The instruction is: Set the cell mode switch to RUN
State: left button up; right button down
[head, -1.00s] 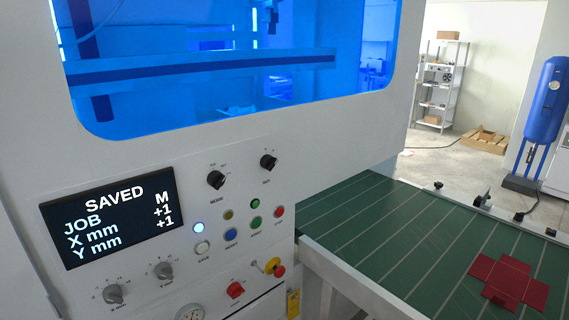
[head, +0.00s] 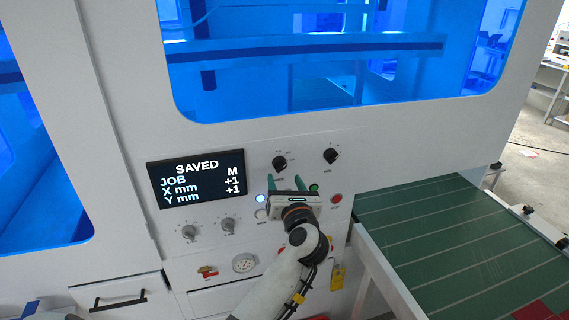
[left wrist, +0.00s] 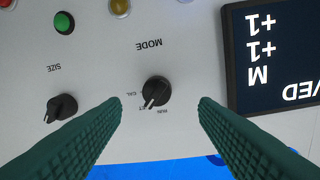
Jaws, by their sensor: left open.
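The mode switch (head: 280,162) is a black rotary knob on the white panel, right of the display. In the left wrist view, upside down, the mode knob (left wrist: 156,89) shows its MODE label and CAL, RUN and a partly readable label around it. Its white mark points down and slightly left in that picture, near the partly readable label and RUN; I cannot tell exactly which. My left gripper (head: 291,184) is open and empty, just below the knob in the head view. Its green fingers (left wrist: 159,118) show on either side of the knob, apart from it. My right gripper is out of view.
The SIZE knob (head: 331,156) is to the right. The display (head: 196,180) reads SAVED, JOB M, X +1, Y +1. Push buttons lie below, partly hidden by my arm; a red one (head: 337,198) shows. A green conveyor (head: 450,240) stands at the right.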

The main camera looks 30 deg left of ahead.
aim_at(282, 168)
pick_arm(q)
jog(key=p+x, duration=0.1)
jog(key=x, duration=0.4)
jog(key=shift+w+d+r+p, duration=0.15)
jog(key=shift+p, duration=0.15)
jog(key=shift+w+a, duration=0.25)
jog(key=shift+a, duration=0.1)
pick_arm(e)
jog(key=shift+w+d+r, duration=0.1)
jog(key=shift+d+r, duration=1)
pick_arm(q)
jog(key=shift+d, duration=0.1)
jog(key=shift+c, duration=0.4)
jog(key=c, duration=0.9)
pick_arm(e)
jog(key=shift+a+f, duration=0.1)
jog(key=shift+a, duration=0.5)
